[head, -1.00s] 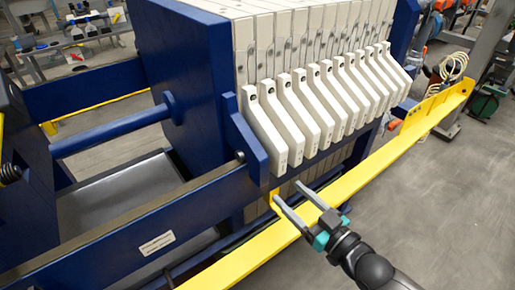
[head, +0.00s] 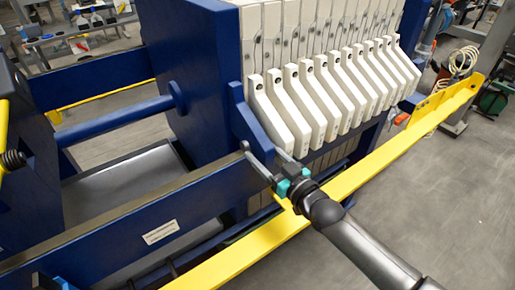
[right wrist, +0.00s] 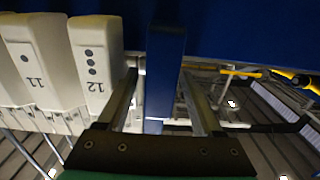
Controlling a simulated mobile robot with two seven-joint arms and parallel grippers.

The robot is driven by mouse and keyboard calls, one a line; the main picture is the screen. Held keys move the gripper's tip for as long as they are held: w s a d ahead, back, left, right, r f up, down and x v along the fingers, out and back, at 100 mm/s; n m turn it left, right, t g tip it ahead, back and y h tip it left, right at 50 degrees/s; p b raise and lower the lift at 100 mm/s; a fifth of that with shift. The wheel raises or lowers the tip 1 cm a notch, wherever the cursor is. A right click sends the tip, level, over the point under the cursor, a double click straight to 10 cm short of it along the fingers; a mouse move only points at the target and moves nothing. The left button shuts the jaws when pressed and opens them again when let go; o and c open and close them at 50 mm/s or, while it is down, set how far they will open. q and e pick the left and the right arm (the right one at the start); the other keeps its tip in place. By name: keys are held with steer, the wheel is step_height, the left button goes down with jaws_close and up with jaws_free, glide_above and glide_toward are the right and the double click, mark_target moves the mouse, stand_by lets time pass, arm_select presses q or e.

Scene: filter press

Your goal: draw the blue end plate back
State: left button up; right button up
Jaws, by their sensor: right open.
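The blue end plate (head: 190,85) is the large upright block at the near end of the row of pale filter plates (head: 320,95). A blue arm juts from its side (head: 250,125). My right gripper (head: 262,157) is open at the lower end of that arm, one finger on each side of it in the head view. In the right wrist view the blue arm (right wrist: 165,70) stands upright between the two spread fingers (right wrist: 160,100), with a gap visible on both sides. My left gripper is not in view.
Pale handles marked 12 (right wrist: 95,70) and 11 (right wrist: 30,60) are left of the fingers in the wrist view. A blue side rail (head: 130,220) and a yellow rail (head: 400,145) run along the press. A blue rod (head: 115,122) meets the end plate.

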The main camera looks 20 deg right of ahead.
steer(key=shift+x, duration=1.4)
steer(key=shift+c, duration=0.3)
jaws_close()
